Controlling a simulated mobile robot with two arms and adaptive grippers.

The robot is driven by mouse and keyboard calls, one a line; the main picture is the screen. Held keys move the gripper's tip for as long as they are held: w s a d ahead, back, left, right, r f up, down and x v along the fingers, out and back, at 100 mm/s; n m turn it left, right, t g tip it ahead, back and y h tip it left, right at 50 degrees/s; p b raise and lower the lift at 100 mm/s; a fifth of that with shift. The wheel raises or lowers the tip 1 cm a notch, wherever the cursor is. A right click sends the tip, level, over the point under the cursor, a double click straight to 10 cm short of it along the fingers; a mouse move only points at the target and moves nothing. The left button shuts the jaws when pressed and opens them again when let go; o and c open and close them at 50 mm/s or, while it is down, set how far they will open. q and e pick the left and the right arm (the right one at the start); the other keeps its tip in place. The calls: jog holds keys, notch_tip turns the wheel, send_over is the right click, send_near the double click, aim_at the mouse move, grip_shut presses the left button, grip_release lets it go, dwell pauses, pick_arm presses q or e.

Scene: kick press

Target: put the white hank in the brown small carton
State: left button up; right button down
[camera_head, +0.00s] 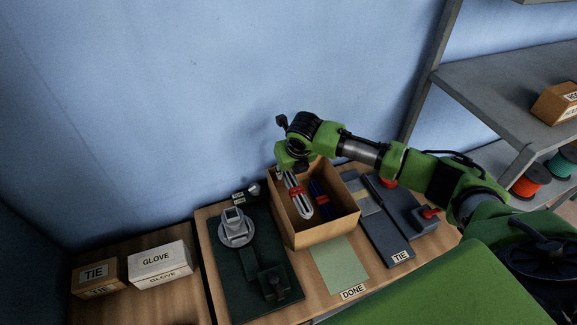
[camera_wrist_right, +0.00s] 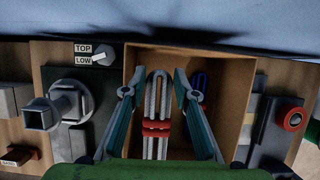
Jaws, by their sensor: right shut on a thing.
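The white hank (camera_head: 299,200) is a pale looped bundle with a red band around it. My right gripper (camera_head: 291,170) is shut on it and holds it at the open top of the brown small carton (camera_head: 322,231). In the right wrist view, the hank (camera_wrist_right: 151,95) hangs between the two fingers of the gripper (camera_wrist_right: 157,88), over the left part of the carton (camera_wrist_right: 232,98). I cannot tell whether the hank touches the carton floor. A blue hank (camera_head: 320,200) lies inside the carton, to the right of the white one. My left gripper is not in view.
A dark press fixture (camera_head: 236,229) stands left of the carton, with a TOP/LOW knob (camera_wrist_right: 101,54). A grey TIE fixture (camera_head: 387,235) stands right. A green DONE mat (camera_head: 341,263) lies in front. TIE (camera_head: 97,277) and GLOVE (camera_head: 160,264) boxes are far left.

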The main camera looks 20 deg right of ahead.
notch_tip(320, 180, down, 4)
jog(key=shift+r+b, duration=0.1)
jog(key=shift+b, duration=0.7)
jog(key=shift+f+b, duration=1.2)
jog(key=shift+f, duration=1.1)
jog(key=c, duration=1.5)
grip_release()
jog(key=v, duration=1.2)
